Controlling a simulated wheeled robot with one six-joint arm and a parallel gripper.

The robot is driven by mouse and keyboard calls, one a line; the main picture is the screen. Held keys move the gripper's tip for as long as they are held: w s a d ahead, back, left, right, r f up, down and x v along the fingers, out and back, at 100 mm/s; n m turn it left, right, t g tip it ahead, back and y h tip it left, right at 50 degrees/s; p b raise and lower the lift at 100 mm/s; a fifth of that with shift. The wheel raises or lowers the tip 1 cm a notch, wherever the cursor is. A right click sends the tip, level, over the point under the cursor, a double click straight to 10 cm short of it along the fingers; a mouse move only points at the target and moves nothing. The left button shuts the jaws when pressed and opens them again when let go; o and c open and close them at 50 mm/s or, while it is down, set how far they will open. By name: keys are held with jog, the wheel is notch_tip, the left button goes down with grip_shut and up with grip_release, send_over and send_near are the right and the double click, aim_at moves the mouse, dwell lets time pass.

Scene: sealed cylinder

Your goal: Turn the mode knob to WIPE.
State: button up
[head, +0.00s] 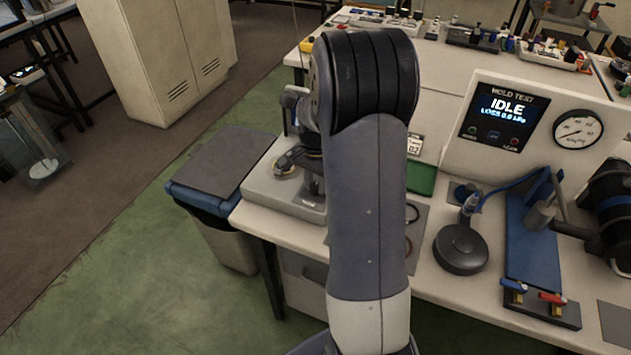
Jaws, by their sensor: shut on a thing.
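My upper arm fills the middle of the head view and hides much of the bench behind it. My wrist shows just to its left, over a light grey unit (258,191) at the bench's left end. My gripper (312,184) points down there, partly hidden and small. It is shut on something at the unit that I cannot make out. I cannot see the mode knob clearly or read its setting. The HOLD TEST panel (462,165) at the right has a dark screen (500,121) reading IDLE, with a loss line below.
A round gauge (578,129) sits beside the screen. A dark round base (460,249) and a blue fixture (531,262) with blue and red levers stand on the bench. A lidded bin (222,170) stands left of the bench.

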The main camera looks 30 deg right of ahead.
aim_at(316, 185)
dwell(0.4)
jog(key=o, duration=1)
notch_tip(316, 185, up, 11)
jog(key=shift+f, duration=0.2)
notch_tip(316, 185, down, 11)
jog(key=shift+r, duration=0.15)
dwell(0.5)
